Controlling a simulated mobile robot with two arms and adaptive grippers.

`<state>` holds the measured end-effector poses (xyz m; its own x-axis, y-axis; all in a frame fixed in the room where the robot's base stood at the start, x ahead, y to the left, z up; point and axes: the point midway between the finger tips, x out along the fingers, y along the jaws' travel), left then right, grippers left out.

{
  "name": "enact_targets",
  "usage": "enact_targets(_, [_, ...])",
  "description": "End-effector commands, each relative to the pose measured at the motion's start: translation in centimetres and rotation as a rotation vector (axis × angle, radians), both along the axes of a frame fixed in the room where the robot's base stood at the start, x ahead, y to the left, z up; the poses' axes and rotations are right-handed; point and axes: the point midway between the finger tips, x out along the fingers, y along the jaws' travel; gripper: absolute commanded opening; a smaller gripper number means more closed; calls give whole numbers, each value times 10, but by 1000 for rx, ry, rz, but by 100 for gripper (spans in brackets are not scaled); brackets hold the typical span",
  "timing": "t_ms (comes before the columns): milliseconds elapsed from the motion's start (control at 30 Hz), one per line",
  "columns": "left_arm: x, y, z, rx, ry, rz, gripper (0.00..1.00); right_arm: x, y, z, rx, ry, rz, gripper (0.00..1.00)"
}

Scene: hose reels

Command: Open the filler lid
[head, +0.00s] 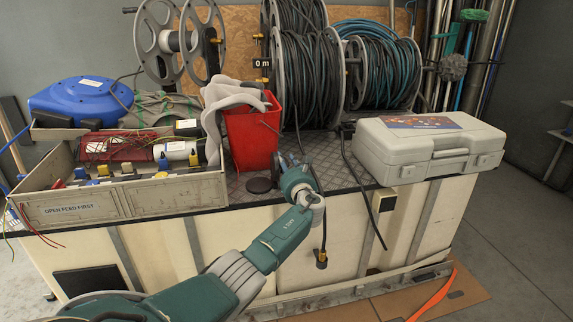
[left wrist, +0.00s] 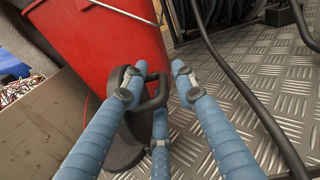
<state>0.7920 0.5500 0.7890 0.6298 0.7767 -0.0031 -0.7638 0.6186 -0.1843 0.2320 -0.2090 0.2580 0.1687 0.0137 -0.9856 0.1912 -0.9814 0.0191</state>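A dark round lid (head: 260,185) lies on the metal deck just in front of the red bucket, apparently the filler lid. In the left wrist view a dark round piece (left wrist: 124,152) sits below the bucket, with a dark loop handle (left wrist: 156,92) rising by the fingers. My left gripper (head: 281,160) reaches over the deck just right of the lid. In the left wrist view its fingers (left wrist: 156,73) are spread around the handle, the left one overlapping it and the right one apart. Contact is unclear. My right gripper is not in view.
The red bucket (head: 250,135) with grey cloth stands close behind the lid. An open parts box (head: 125,200) is to the left, a grey case (head: 425,148) to the right. Hose reels (head: 308,75) stand behind. Black hoses hang over the front edge right of my gripper.

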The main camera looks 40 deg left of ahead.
Motion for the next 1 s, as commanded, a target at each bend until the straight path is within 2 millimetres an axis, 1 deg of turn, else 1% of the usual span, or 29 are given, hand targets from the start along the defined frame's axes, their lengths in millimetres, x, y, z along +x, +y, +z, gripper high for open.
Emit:
enact_targets(167, [-5,-8,-1,0,-2,-2,28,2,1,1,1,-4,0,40])
enact_targets(333, [-19,-24,-2,-2,-1,-3,28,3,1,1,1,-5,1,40])
enact_targets(600, [-51,-64,-1,-2,-1,-3,28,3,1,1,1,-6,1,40])
enact_targets(733, [-64,-79,-1,-1,0,-2,28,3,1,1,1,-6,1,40])
enact_targets(833, [-71,-87,0,0,0,-1,28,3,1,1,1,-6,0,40])
enact_targets(1000, [-75,-92,0,-1,-1,0,28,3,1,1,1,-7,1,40])
